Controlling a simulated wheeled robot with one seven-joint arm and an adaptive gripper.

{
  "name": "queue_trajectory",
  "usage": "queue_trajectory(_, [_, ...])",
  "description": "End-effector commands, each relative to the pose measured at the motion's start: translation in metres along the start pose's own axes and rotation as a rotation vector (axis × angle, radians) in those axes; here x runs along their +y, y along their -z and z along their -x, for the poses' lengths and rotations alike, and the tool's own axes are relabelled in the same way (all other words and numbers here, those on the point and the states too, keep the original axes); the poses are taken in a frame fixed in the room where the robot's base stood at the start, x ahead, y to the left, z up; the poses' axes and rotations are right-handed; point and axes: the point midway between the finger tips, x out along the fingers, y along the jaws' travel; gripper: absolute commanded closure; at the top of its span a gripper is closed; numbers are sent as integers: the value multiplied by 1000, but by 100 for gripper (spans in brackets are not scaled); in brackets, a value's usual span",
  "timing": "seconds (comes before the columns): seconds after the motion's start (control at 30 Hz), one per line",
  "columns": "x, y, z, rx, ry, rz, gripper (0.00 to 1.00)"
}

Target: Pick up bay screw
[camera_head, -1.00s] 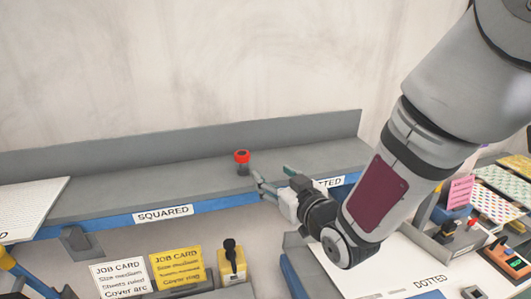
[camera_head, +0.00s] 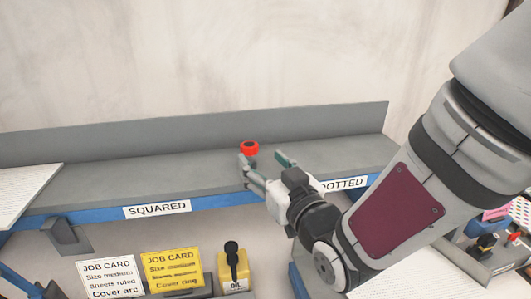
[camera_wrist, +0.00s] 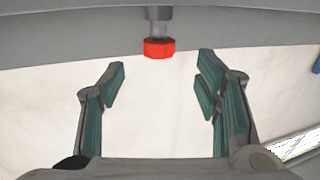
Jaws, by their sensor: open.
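The bay screw has a red head (camera_head: 249,148) and stands upright on the grey shelf (camera_head: 110,178), between the SQUARED and DOTTED labels. In the wrist view its red head (camera_wrist: 159,48) and grey shank show ahead of the fingertips, roughly midway between them. My gripper (camera_head: 266,160) is open and empty, with its fingers pointing at the screw. In the head view the near finger hides the screw's lower part. In the wrist view my gripper (camera_wrist: 160,82) has both fingers spread wide, and the screw appears just beyond them, not gripped.
A raised back edge (camera_head: 200,136) runs behind the shelf. A white perforated board (camera_head: 28,190) lies at its left end. Below are a white job card (camera_head: 110,278), a yellow job card (camera_head: 172,270) and a yellow oil container (camera_head: 233,272).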

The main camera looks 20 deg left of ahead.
Motion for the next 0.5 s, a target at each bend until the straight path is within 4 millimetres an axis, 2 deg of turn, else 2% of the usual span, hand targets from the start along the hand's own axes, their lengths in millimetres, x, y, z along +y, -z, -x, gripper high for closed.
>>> queue_trajectory(0.1, [0, 1, -17, 0, 0, -1, 43])
queue_trajectory(0.37, [0, 1, -34, -1, 0, 0, 43])
queue_trajectory(0.5, [0, 1, -52, 0, 1, 0, 43])
